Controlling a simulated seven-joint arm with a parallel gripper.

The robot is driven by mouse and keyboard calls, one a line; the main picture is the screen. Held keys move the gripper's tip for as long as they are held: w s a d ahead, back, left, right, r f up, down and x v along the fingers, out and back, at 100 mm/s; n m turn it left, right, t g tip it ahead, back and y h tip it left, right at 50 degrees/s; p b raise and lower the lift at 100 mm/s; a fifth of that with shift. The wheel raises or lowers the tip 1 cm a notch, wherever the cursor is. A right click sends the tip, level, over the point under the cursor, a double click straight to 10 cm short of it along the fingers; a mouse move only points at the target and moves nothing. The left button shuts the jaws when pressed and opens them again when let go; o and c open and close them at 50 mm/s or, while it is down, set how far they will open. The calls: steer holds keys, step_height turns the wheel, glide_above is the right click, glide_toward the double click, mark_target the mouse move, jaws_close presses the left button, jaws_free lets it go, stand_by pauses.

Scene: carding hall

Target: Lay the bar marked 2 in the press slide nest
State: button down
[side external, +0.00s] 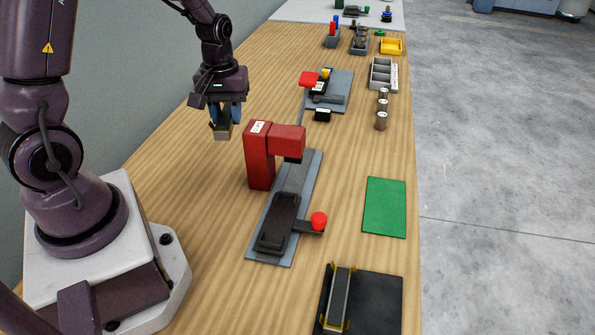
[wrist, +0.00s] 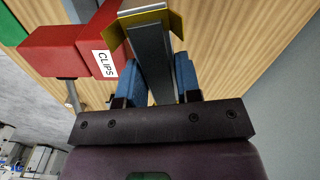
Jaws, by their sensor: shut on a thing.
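My gripper (side external: 226,118) is shut on a grey bar (wrist: 152,62), held above the bare bench left of the red press. In the wrist view the bar lies between my blue fingers, with a yellow flared piece at its far end. I cannot read a number on it. The red press (side external: 260,160) has a label reading CLIPS in the wrist view (wrist: 103,63). Its dark slide (side external: 279,222) sits on a grey base plate (side external: 262,257), drawn out in front of the press head. The slide's recess looks empty. A red-knobbed handle (side external: 319,221) is at its right.
A black fixture (side external: 378,300) with yellow guides and a grey bar stands in front. A green mat (side external: 385,207) lies right of the press. Behind are a second device on a grey plate (side external: 341,91), several small cylinders (side external: 381,120), bins and a yellow tray (side external: 391,46).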

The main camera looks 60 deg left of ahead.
steer(key=w+d+r+m, duration=0.1)
steer(key=w+d+m, duration=0.1)
steer(key=d+m, duration=0.35)
steer(key=w+d+r+m, duration=0.1)
steer(key=w+d+m, duration=0.15)
steer(key=d, duration=0.55)
steer(key=w+d+r+m, duration=0.1)
steer(key=w+d+m, duration=0.15)
steer(key=d, duration=0.45)
steer(key=shift+m, duration=0.45)
steer(key=a, duration=0.5)
steer(key=shift+s+a, duration=0.15)
steer(key=shift+a, duration=0.2)
